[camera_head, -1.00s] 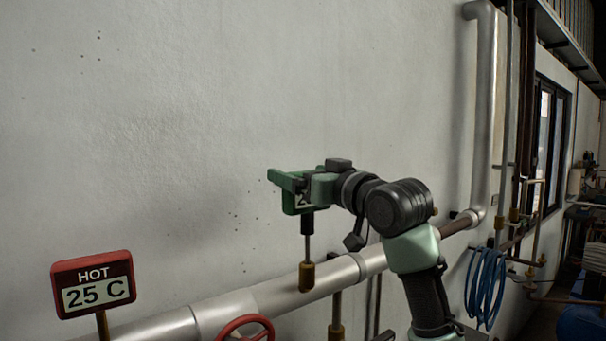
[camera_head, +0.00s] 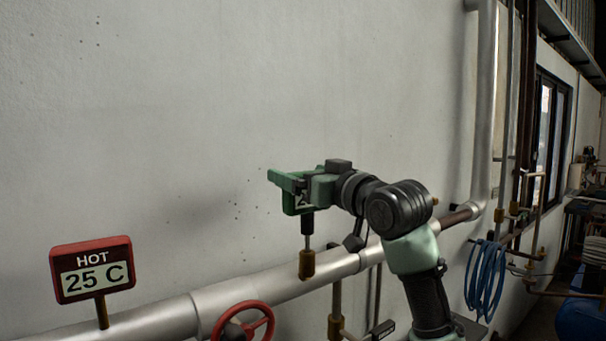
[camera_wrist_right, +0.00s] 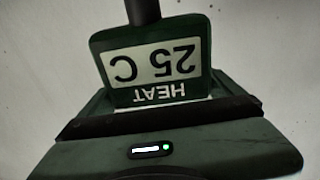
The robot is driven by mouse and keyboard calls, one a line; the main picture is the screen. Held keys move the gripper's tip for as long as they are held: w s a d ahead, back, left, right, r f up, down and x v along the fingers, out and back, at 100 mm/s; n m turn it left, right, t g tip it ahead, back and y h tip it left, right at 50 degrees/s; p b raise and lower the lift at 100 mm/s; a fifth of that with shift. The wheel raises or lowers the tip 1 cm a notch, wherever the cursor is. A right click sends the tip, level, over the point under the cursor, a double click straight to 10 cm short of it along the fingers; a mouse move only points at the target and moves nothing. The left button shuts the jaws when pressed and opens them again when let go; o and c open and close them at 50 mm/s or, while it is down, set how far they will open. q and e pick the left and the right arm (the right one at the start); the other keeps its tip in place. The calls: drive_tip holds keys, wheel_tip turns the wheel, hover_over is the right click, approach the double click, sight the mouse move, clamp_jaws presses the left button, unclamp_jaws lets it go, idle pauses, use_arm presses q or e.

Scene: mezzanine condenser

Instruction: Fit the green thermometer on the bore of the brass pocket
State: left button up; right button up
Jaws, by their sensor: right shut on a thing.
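The green thermometer (camera_head: 302,202) is held upright in my right gripper (camera_head: 290,182), in front of the wall. Its head is between the jaws, and its dark collar and thin stem point down. The right wrist view shows its display, upside down, reading HEAT 25 C, on the green thermometer (camera_wrist_right: 155,72), with my right gripper (camera_wrist_right: 165,135) close around it. The brass pocket (camera_head: 306,266) stands on the silver pipe directly under the collar. The stem meets the pocket's top in the picture; its lower end is hidden, so its depth in the bore cannot be told. My left gripper is out of view.
The silver pipe (camera_head: 250,291) runs along the wall. A red HOT 25 C thermometer (camera_head: 92,269) stands at the left. A red handwheel (camera_head: 245,322) is below the pipe. A blue hose coil (camera_head: 487,282) hangs at the right. The wall above is clear.

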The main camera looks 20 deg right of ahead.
drive_tip(key=shift+f+b, duration=0.65)
drive_tip(key=shift+f, duration=0.4)
drive_tip(key=o, duration=1.1)
drive_tip(key=shift+o, duration=0.2)
drive_tip(key=b+v, duration=0.3)
drive_tip(key=v, duration=0.4)
drive_tip(key=shift+s+b, duration=0.3)
drive_tip(key=shift+s, duration=0.15)
drive_tip(key=shift+d, duration=0.15)
